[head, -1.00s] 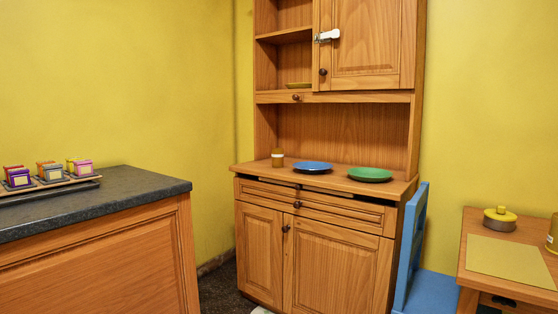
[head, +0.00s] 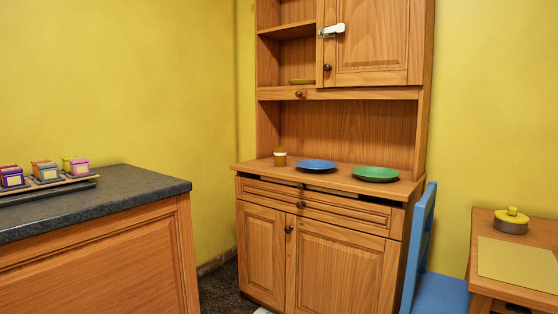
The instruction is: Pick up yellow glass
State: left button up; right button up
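A small amber-yellow cup-like item with a pale band (head: 280,156) stands upright on the left end of the wooden hutch's counter (head: 340,180). It may be the yellow glass, but it is too small to be sure. A blue plate (head: 316,166) and a green plate (head: 376,174) lie to its right on the same counter. Neither of my grippers is in view.
A dark-topped counter (head: 110,200) at left carries a tray with several small colored boxes. A blue chair (head: 425,270) stands right of the hutch. A wooden table (head: 486,230) at right holds a yellow-lidded pot (head: 512,223) and a yellow mat (head: 515,265).

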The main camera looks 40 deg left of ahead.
aim_at(280, 152)
jog(key=i+j, duration=0.8)
jog(key=j+u, duration=0.05)
jog(key=j, duration=0.1)
